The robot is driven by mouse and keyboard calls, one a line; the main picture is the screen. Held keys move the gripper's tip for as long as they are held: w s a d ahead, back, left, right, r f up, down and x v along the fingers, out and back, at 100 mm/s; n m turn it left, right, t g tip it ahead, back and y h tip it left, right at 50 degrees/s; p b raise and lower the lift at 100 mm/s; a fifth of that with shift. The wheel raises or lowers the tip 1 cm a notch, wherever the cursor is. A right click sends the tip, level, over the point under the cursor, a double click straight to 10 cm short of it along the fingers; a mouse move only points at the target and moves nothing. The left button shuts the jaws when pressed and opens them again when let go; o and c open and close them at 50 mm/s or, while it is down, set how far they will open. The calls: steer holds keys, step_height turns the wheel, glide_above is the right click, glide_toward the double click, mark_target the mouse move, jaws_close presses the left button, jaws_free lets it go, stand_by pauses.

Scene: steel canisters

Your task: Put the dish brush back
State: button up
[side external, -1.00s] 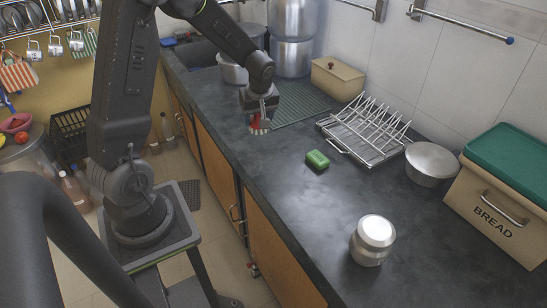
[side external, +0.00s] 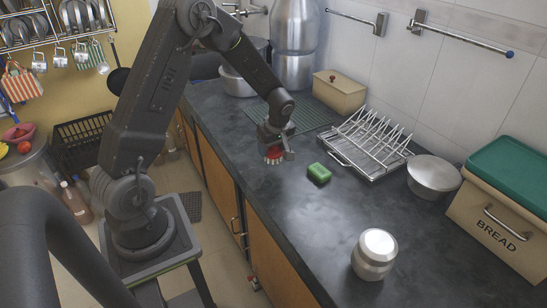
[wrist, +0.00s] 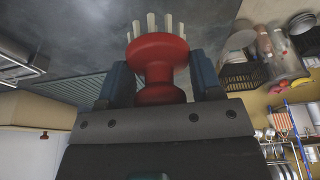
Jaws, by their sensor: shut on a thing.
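The dish brush (side external: 273,157) has a red round knob handle and pale bristles. My gripper (side external: 275,149) is shut on it above the dark counter, left of the green sponge. In the wrist view, the brush's red knob (wrist: 158,50) sits between the two blue-grey fingers of my gripper (wrist: 160,82). The pale bristles stick out beyond the knob. I cannot tell the exact gap between bristles and counter.
A green sponge (side external: 319,173) lies right of the brush. A wire dish rack (side external: 368,141), a steel bowl (side external: 433,177), a bread bin (side external: 500,222) and a steel canister (side external: 374,254) stand on the counter (side external: 300,215). A ribbed mat (side external: 312,116) lies behind. The front-middle counter is clear.

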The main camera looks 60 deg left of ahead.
mark_target(273, 157)
steer(key=shift+w+f, duration=0.1)
steer(key=shift+f, duration=2)
steer(key=shift+f, duration=0.1)
steer(key=o, duration=0.9)
